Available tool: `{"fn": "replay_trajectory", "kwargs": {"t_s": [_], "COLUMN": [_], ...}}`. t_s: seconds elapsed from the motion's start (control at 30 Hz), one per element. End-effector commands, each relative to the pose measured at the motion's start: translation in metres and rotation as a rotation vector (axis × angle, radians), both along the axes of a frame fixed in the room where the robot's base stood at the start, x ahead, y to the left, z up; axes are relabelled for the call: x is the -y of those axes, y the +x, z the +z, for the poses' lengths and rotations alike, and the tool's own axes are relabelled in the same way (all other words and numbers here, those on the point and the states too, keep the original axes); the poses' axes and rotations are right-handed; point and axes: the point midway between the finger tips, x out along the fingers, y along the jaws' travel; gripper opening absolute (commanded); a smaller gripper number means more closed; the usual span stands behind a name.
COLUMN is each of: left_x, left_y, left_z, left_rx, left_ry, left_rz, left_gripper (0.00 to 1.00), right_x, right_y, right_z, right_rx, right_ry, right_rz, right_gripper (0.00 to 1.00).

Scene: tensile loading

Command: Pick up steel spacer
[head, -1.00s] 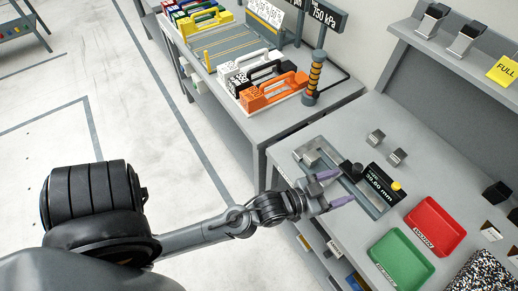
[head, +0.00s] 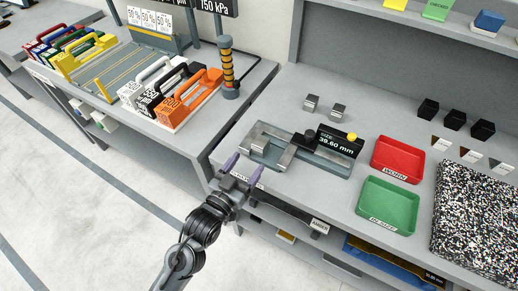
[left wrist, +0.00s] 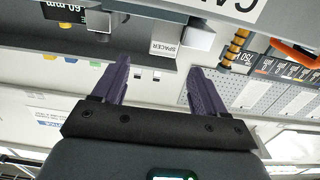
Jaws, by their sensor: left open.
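Two small steel blocks (head: 311,103) (head: 338,112) stand on the bench behind the caliper fixture; I cannot tell which one is the steel spacer. The caliper fixture (head: 330,160) lies near the bench's front edge, with a black display reading about 39.60 mm. My left gripper (head: 231,168) is open and empty at the front left edge of the bench, left of the fixture. In the left wrist view its purple fingers (left wrist: 157,85) are spread apart with nothing between them. A white label reading SPACER (left wrist: 165,48) shows beyond the fingers. My right gripper is not in view.
A red tray (head: 398,160) and a green tray (head: 388,205) sit right of the fixture. Several black blocks (head: 455,120) stand farther right, near a speckled mat (head: 478,220). An orange-handled rack item (head: 190,98) and a banded post (head: 228,70) stand on the left bench.

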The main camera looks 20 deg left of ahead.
Motion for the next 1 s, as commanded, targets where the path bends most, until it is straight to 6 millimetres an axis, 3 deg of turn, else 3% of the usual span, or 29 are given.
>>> {"fn": "replay_trajectory", "kwargs": {"t_s": [0.2,0.5,0.8,1.0], "left_x": [0.003,0.004,0.005,0.006], "left_y": [0.03,0.048,0.084,0.094], "left_z": [0.0,0.001,0.001,0.001], "left_rx": [0.002,0.002,0.002,0.001], "left_ry": [0.0,0.0,-0.001,0.0], "left_rz": [0.0,0.001,0.0,0.0], "left_gripper": [0.72,0.72,0.72,0.72], "right_x": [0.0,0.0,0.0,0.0], "right_y": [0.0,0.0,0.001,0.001], "right_z": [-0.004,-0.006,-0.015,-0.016], "right_rx": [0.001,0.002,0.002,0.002], "right_ry": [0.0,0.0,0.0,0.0], "right_rz": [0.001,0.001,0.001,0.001], "right_gripper": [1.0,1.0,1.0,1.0]}}
